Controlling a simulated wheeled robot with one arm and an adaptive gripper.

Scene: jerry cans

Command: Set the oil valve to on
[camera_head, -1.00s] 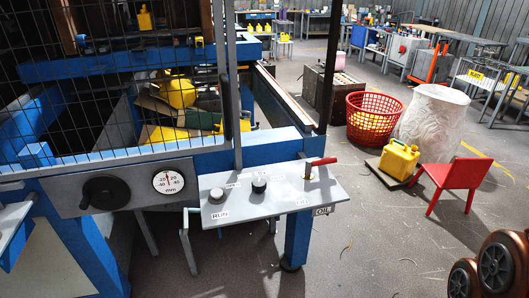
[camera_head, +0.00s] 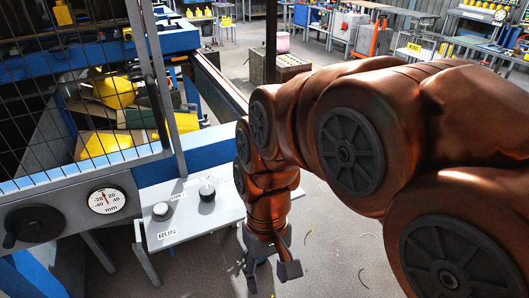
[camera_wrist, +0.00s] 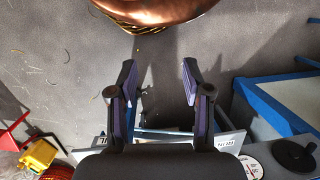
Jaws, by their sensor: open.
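The oil valve, a red lever on the panel's right end in the earlier head view, is not visible now; my arm covers that end. A strip of the panel (camera_wrist: 165,136) shows between and beyond the fingers there.
A round dial (camera_head: 106,201) and a black handwheel (camera_head: 34,228) sit left of the panel. A wire mesh guard (camera_head: 75,80) stands behind them. In the wrist view, a red chair (camera_wrist: 14,131) and a yellow jerry can (camera_wrist: 40,154) are at lower left. Grey floor lies in front.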

